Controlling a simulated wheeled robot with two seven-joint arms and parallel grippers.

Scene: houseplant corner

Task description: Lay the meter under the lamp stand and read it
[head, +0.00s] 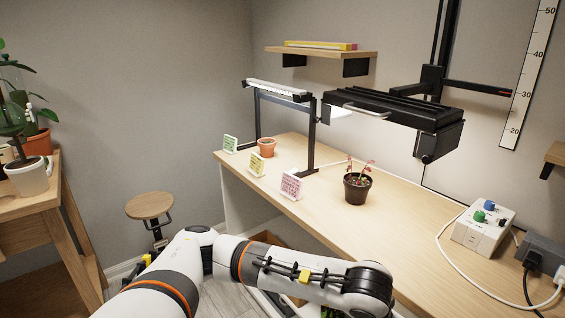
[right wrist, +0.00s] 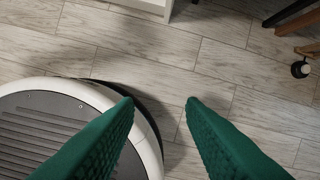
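I cannot make out a meter in either view. The lamp stand (head: 313,135) is a black frame on the wooden bench, with a slim white light bar (head: 277,90) on top. A larger black lamp (head: 395,108) hangs from a wall rail to its right. In the right wrist view my right gripper (right wrist: 160,102) has green ribbed fingers, wide apart and empty, above the floor. In the head view one white arm of mine crosses the bottom, below the bench front; its gripper is out of sight. My left gripper does not show.
The bench (head: 410,205) holds a dark potted seedling (head: 357,190), a terracotta pot (head: 267,147), several cards and a white box with knobs (head: 484,230) with cables. A stool (head: 149,206) and plant table (head: 30,202) stand left. Bench space around the seedling is clear.

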